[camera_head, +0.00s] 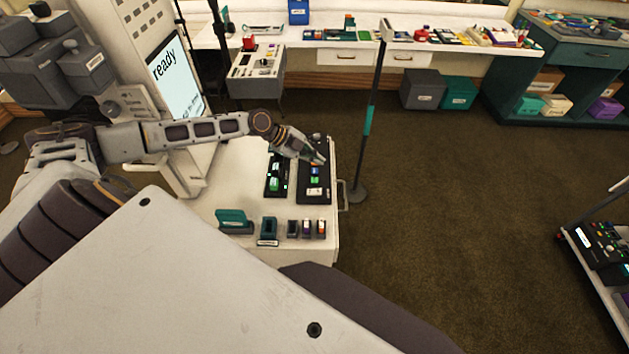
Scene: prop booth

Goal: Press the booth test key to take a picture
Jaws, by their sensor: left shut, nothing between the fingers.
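The photo booth (127,45) stands at the upper left, and its screen (172,75) reads "ready". A dark control panel (316,195) with small blue, green and white parts lies on the white counter (232,180). My left gripper (319,160) is shut and empty, over the upper part of this panel, pointing down and right. It hides some of the panel, and I cannot tell whether its tips touch a key. I cannot make out which key is the booth test key. My right gripper is not in view.
A second dark strip (274,187) with green lights lies left of the panel. Several small holders, one of them teal (268,229), line the counter's front. A stand pole (369,120) rises just right of the counter. Open carpet (450,190) lies further right, before a trolley (600,290).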

